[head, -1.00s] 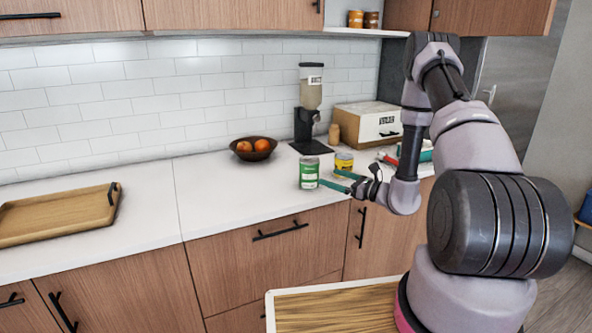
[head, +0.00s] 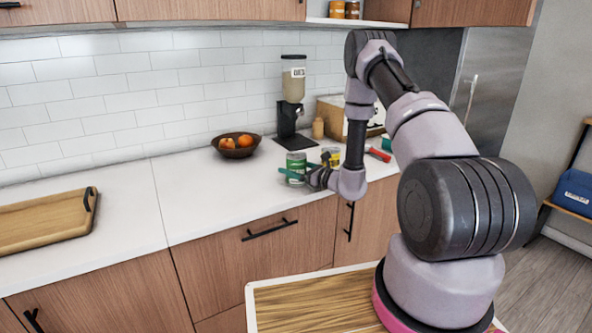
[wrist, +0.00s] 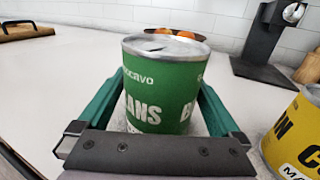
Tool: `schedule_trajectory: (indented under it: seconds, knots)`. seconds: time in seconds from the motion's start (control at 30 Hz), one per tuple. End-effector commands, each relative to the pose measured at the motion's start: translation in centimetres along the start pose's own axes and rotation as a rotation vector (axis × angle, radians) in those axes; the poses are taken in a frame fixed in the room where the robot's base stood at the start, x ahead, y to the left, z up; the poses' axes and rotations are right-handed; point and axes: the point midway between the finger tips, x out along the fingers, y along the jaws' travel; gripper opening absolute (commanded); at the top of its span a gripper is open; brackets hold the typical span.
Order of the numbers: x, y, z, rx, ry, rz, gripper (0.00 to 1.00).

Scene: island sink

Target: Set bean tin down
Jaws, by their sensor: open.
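The green bean tin (head: 296,161) stands upright on the white counter, and it fills the middle of the wrist view (wrist: 160,75). My gripper (head: 294,172) is at the tin, with its teal fingers open, one on each side of it. In the wrist view the fingers reach along the tin's left and right sides, and the dark palm bar hides its lower front. The fingertips are hidden behind the tin, so I cannot tell whether they touch it.
A yellow tin (wrist: 298,137) stands close on the right. Behind are a fruit bowl (head: 237,149), a dispenser (head: 287,122) and a box (head: 331,109). A wooden tray (head: 42,222) lies at the far left. The counter between tray and tin is clear.

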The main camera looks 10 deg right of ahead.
Motion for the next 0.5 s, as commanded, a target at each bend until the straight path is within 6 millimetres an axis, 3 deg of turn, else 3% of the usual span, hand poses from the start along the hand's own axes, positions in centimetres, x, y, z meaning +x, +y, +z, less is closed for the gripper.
schedule_trajectory:
  seconds: [0.13,0.4,0.5]
  knots:
    - [1.6,0.0,0.0,-0.002,0.0,0.0,1.0]
    - [1.9,-0.1,0.0,0.0,0.0,-0.001,1.0]
    - [1.8,-0.1,0.0,0.0,0.0,-0.001,0.62]
